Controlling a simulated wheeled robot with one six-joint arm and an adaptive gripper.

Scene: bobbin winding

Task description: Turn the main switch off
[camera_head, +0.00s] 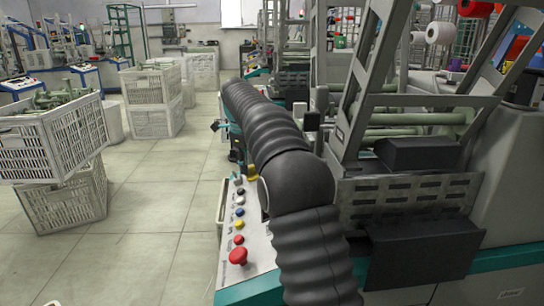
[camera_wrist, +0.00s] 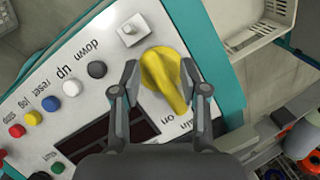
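The main switch is a yellow rotary knob (camera_wrist: 163,77) on the white control panel (camera_wrist: 60,92). In the wrist view its handle slants down and right, its end by the printed word "on". My gripper (camera_wrist: 160,72) is open, with one grey finger on each side of the knob. The right finger is very close to it; I cannot tell whether it touches. In the head view a yellow knob (camera_head: 252,170) shows at the far end of the panel, partly behind my black arm, and my fingers cannot be made out there.
Black, white, blue, yellow and red buttons line the panel, with a large red one (camera_head: 238,256) nearest. A dark display (camera_wrist: 98,133) lies beside the knob. A metal machine frame (camera_head: 420,100) stands right of my arm. White crates (camera_head: 62,202) stand left; floor between is clear.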

